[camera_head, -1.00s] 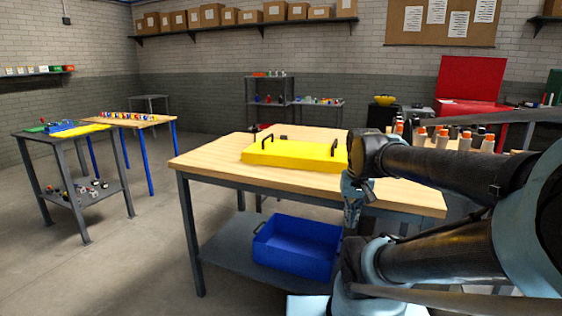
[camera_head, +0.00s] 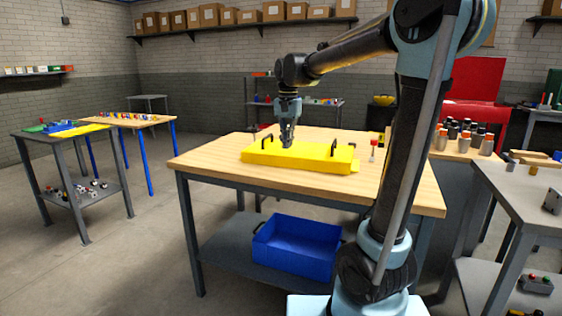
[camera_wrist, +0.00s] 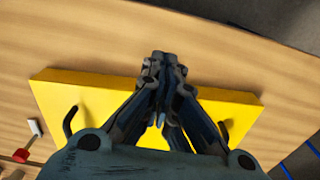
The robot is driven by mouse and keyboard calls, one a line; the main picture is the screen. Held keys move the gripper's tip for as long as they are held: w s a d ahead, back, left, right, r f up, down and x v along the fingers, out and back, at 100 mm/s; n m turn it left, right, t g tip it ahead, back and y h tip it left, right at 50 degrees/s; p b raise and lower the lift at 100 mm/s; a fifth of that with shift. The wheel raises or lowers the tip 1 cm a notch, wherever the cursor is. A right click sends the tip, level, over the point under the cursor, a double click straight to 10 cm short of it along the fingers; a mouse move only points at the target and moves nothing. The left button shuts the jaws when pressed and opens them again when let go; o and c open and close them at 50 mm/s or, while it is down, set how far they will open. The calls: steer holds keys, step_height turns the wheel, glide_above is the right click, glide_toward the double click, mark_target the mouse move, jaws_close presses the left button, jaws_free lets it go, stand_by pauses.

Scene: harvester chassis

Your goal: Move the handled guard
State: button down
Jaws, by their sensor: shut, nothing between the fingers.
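The handled guard (camera_head: 312,157) is a flat yellow block with black handles, lying on the wooden-topped table. One handle (camera_head: 267,141) stands near its left end and another (camera_head: 334,146) near its right end. My gripper (camera_head: 287,144) points down over the middle of the guard, between the handles. Its fingers are shut and empty. In the wrist view the guard (camera_wrist: 75,105) lies below my gripper (camera_wrist: 163,75), with a handle (camera_wrist: 69,122) on each side. My fingers hide the guard's middle. I cannot tell whether the fingertips touch it.
The wooden tabletop (camera_head: 215,160) is clear left of the guard. A small red-topped item (camera_head: 374,148) stands to its right. A blue bin (camera_head: 300,248) sits on the shelf below. A grey table (camera_head: 530,195) stands at the right.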

mark_target(295, 149)
steer(key=w+a, duration=0.3)
steer(key=a, duration=0.1)
steer(key=shift+m, duration=0.3)
steer(key=f, duration=0.9)
steer(key=shift+s+f, duration=0.1)
steer(key=shift+s, duration=0.1)
steer(key=w, duration=0.1)
steer(key=w+d, duration=0.1)
steer(key=shift+w+f, duration=0.1)
steer(key=shift+w, duration=0.3)
steer(key=shift+w+d, duration=0.25)
steer(key=shift+w, duration=0.2)
steer(key=w+d, duration=0.1)
steer(key=w, duration=0.3)
steer(key=w+d, duration=0.2)
steer(key=w, duration=0.2)
steer(key=w+d, duration=0.2)
steer(key=w, duration=0.3)
steer(key=shift+d, duration=0.2)
